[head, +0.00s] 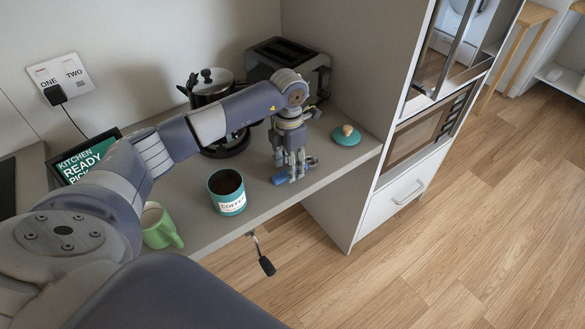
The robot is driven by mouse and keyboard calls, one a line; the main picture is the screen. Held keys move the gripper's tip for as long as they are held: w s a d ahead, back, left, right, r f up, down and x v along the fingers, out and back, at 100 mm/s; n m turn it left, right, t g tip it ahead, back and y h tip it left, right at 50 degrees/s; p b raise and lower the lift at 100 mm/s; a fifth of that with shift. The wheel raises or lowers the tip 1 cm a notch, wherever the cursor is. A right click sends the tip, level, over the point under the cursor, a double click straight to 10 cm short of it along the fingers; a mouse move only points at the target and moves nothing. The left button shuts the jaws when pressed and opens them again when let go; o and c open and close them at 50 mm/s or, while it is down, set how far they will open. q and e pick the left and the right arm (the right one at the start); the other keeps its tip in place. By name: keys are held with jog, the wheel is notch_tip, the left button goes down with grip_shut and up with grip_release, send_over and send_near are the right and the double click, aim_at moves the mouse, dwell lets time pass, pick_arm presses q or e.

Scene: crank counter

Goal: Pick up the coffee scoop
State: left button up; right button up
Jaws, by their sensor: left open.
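A small blue object (279,179), which looks like the coffee scoop, lies on the grey counter near its front edge. It is right under my left gripper, and part of it is hidden by the fingers. My left gripper (292,172) points down over it with open fingers. I cannot tell whether the fingers touch the scoop. The teal coffee canister (231,203) stands open to the left, with dark coffee inside. My right gripper is not in view.
A teal lid with a knob (346,135) lies to the right. A green mug (162,230) and a sign (87,158) are at left. A kettle (208,88) and a toaster (290,56) stand behind. A crank handle (266,264) hangs below the counter's front edge.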

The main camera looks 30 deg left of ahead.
pick_arm(q)
jog(key=shift+f, duration=0.75)
jog(key=shift+w, duration=0.1)
grip_shut()
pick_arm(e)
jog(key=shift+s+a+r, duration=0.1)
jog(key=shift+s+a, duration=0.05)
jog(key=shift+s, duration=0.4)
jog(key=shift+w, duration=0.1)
